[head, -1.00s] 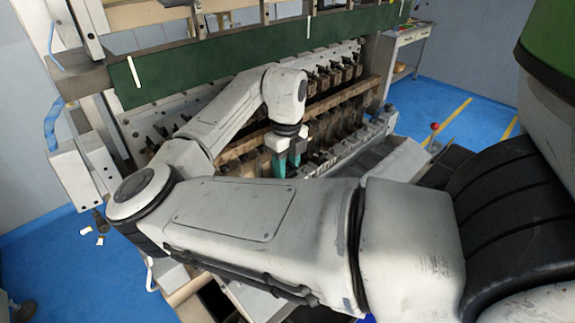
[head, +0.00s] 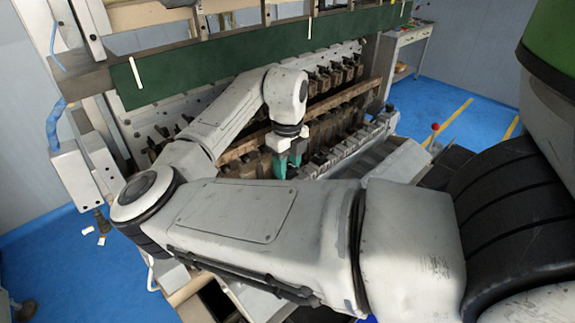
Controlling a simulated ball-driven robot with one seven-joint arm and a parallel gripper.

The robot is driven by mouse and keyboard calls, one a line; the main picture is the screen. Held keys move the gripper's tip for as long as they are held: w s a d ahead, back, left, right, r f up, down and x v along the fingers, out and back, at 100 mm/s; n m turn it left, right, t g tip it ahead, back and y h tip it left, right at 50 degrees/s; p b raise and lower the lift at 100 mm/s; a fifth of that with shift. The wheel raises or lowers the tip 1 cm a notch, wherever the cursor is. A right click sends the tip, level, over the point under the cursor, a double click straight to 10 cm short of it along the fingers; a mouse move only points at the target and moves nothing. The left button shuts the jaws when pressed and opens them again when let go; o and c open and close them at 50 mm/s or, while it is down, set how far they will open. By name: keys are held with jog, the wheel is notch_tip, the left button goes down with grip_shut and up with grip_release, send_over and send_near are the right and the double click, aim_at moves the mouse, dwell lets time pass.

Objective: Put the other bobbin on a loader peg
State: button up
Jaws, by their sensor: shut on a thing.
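My gripper (head: 287,165), with teal fingers, points down at the front of the coil winder (head: 245,75), near the row of pale blocks along its front rail (head: 350,145). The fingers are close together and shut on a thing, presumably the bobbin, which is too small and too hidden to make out. I cannot tell a loader peg apart from the other parts of the row, nor whether the held thing touches one. My own forearm hides the area below the gripper.
A dark green bar (head: 230,55) crosses above my arm. A wooden rail (head: 345,108) and rows of brown blocks lie behind the gripper. A red-knobbed lever (head: 435,127) stands to the right. A white table (head: 410,45) is at the back right; blue floor there is clear.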

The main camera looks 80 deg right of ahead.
jog(key=shift+f, duration=0.15)
jog(key=shift+f+b, duration=0.3)
jog(key=shift+f, duration=0.05)
jog(key=shift+f+b, duration=0.35)
jog(key=shift+f, duration=0.2)
jog(key=o, duration=1.1)
jog(key=shift+r, duration=0.1)
